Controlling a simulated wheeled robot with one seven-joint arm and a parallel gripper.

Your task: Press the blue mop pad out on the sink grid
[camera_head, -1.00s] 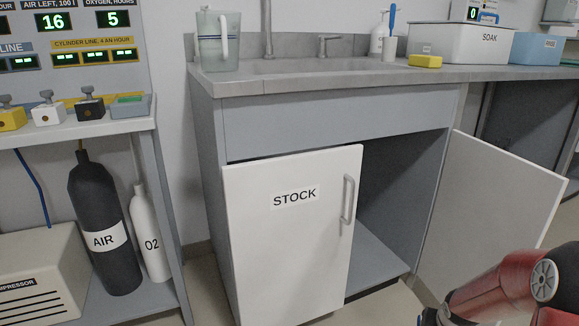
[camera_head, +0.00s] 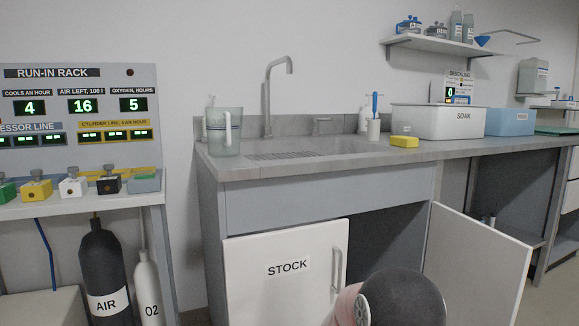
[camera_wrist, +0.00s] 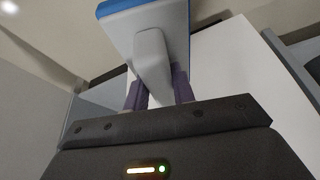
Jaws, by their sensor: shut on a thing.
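In the wrist view my gripper (camera_wrist: 158,88) is shut on the grey grip of a pale-backed pad with a blue edge, which I take as the blue mop pad (camera_wrist: 120,6). Its far end runs out of the top of the picture. In the head view neither the gripper nor the pad shows; only my arm is at the bottom edge. The sink grid (camera_head: 283,155) is a slotted patch in the grey sink counter, below the tap, and it is bare.
A clear jug (camera_head: 222,132) stands left of the grid.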

